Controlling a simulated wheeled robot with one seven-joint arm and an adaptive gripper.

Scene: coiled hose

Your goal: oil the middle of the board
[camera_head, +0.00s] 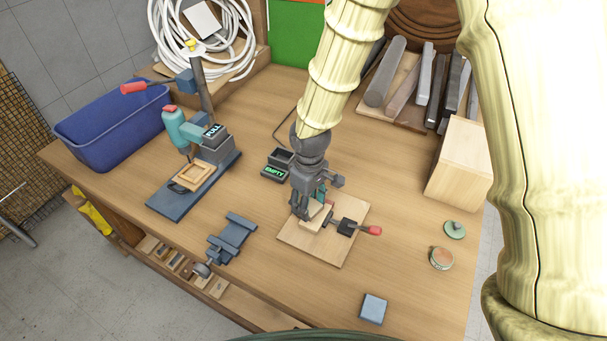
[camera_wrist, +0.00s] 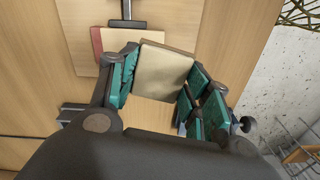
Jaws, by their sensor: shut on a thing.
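The board (camera_head: 340,252) is a pale, square wooden sheet lying flat on the workbench. My gripper (camera_head: 310,211) points down over its upper left part. It is shut on a flat tan block (camera_head: 315,216), which also shows between the green finger pads in the wrist view (camera_wrist: 160,72). The block is over or on the board; I cannot tell if it touches. A dark tool with a red handle (camera_head: 371,231) lies at the board's right side, close to the block. An open round tin (camera_head: 441,259) and a green lid (camera_head: 455,229) stand to the right.
A blue-grey block (camera_head: 373,308) lies near the front edge. A blue vise (camera_head: 232,236) and a drill press (camera_head: 189,128) stand left, with a blue bin (camera_head: 112,132) behind. A dark tray marked EMPTY (camera_head: 277,168) stands behind the board. A wooden box (camera_head: 458,168) is at right.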

